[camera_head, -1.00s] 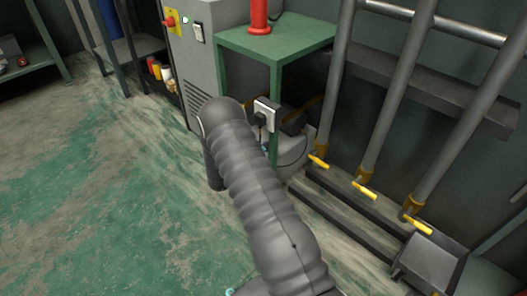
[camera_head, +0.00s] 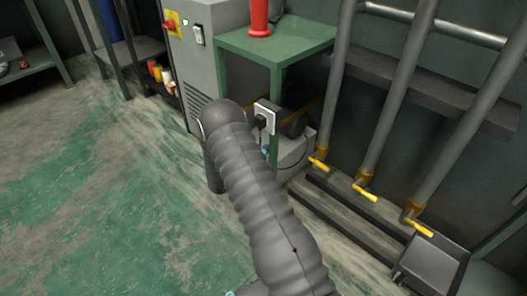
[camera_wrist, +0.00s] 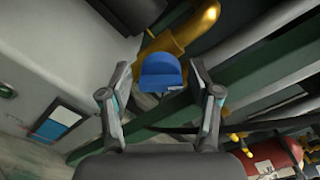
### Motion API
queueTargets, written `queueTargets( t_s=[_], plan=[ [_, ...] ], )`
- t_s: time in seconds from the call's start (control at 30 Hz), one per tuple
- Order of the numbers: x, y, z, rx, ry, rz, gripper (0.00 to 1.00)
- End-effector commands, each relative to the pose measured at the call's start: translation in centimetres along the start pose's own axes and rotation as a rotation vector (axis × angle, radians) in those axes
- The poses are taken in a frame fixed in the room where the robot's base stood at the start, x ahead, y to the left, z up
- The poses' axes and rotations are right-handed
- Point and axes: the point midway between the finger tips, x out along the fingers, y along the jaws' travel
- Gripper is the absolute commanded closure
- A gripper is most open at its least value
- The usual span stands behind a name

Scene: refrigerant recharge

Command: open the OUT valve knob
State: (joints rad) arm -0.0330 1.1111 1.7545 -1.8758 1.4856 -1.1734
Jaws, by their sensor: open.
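A blue knob (camera_wrist: 162,70) sits at the end of a curved gold pipe (camera_wrist: 190,32) in the wrist view. A small pale mark shows at its lower right; I cannot read it, so I cannot confirm that this is the OUT valve knob. My gripper (camera_wrist: 160,92) is open, with one finger on each side of the knob in the picture. Gaps show between the fingers and the knob, and nothing is held. In the head view my arm hides the gripper and the knob.
A green stand (camera_head: 283,42) with a red cylinder on top is near the arm. A grey cabinet (camera_head: 207,60) stands left of it. Grey pipes with yellow handles (camera_head: 365,193) and a grey tray (camera_head: 432,262) are at right. The floor at left is open.

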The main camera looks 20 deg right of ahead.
Motion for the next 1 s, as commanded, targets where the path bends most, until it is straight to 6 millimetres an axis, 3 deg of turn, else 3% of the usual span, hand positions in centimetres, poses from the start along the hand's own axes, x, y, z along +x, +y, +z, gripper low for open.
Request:
queueTargets(
  t_s=[0.27,0.8,1.0],
  plan=[
    [0.0,-0.3,0.0,-0.116,0.002,-0.002,0.34],
    [0.0,-0.3,0.2,-0.661,0.0,0.0,0.34],
    [-3.6,0.1,0.1,-0.664,-0.004,0.001,0.34]
  ],
)
